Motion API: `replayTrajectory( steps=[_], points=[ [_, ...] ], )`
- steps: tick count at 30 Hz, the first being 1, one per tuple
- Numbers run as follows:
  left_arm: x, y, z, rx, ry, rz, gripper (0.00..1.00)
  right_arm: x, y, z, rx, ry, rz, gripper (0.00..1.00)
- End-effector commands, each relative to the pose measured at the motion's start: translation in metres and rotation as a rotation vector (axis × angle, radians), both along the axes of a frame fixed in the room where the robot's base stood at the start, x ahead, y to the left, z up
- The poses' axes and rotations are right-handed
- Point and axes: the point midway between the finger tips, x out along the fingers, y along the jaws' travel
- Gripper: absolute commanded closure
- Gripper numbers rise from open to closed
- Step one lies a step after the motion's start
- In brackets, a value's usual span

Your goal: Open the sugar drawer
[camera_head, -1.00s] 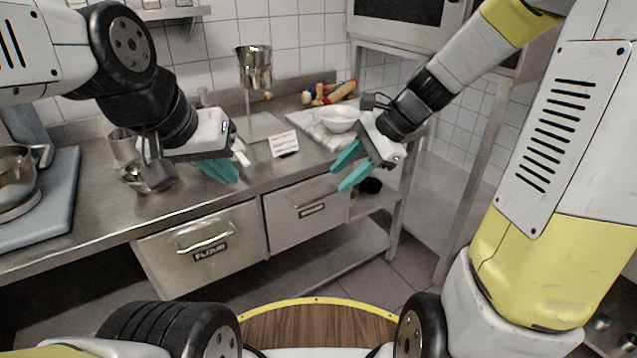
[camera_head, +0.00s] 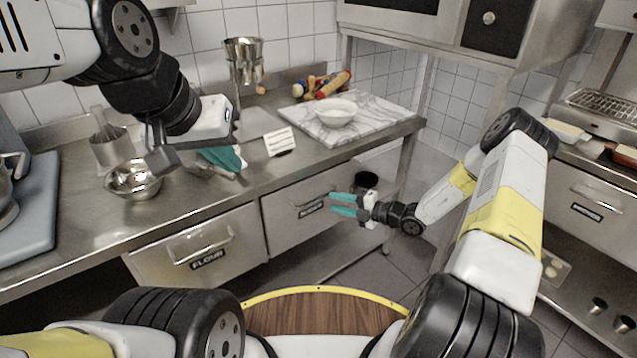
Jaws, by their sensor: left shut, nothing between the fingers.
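The drawer to the right of the FLOUR drawer has a steel front (camera_head: 283,222), a bar handle and a small dark label too small to read. It looks shut under the counter. My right gripper (camera_head: 342,204) is low by the right end of this drawer front, its two teal fingers apart and pointing left toward the handle. Nothing shows between them. I cannot tell whether the fingers touch the drawer. My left gripper (camera_head: 225,160) is shut and empty over the counter, away from the drawer.
The FLOUR drawer (camera_head: 190,250) is on the left, shut. On the counter are a metal bowl (camera_head: 133,180), a small sign (camera_head: 279,142), and a marble board (camera_head: 385,118) with a white bowl (camera_head: 336,112).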

Motion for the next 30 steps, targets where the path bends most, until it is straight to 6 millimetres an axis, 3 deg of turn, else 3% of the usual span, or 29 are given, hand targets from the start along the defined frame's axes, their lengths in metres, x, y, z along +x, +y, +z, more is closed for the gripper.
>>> replayTrajectory(
  steps=[15, 27, 30],
  points=[
    [0.0, 0.0, 0.0, 0.0, 0.0, 0.0, 1.0, 0.035, 0.058, -0.014, 0.007, 0.006, -0.004, 0.66],
    [0.0, 0.0, 0.0, 0.0, 0.0, 0.0, 1.0, 0.04, 0.065, -0.015, 0.006, 0.006, -0.006, 0.66],
    [0.0, 0.0, 0.0, 0.0, 0.0, 0.0, 1.0, 0.04, 0.065, -0.015, 0.006, 0.006, -0.006, 0.85]
  ],
)
